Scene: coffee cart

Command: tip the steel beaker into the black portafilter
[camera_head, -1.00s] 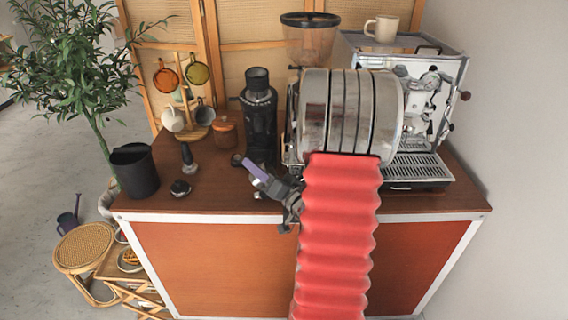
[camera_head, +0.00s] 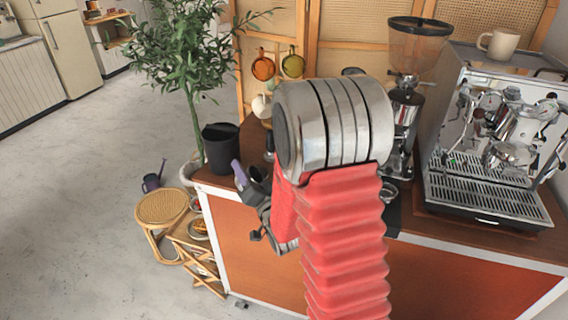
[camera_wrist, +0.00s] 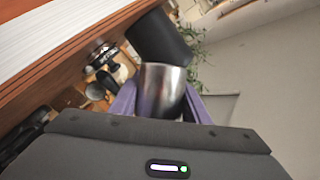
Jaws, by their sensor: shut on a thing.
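My gripper (camera_wrist: 160,104) is shut on the steel beaker (camera_wrist: 160,88), which sits between its purple fingers in the wrist view. In the head view my gripper (camera_head: 248,177) is at the counter's left front corner, below the black bin, and the beaker cannot be made out there. A small metallic ring (camera_head: 388,191) shows by a dark mat just right of my arm. It may be the rim of the black portafilter, but my arm hides most of that spot and I cannot tell.
A black bin (camera_head: 221,147) stands at the counter's left end; it is just beyond the beaker in the wrist view (camera_wrist: 160,38). A grinder (camera_head: 404,130) and an espresso machine (camera_head: 495,150) stand on the right. A plant (camera_head: 190,55) and rattan stool (camera_head: 165,208) are left.

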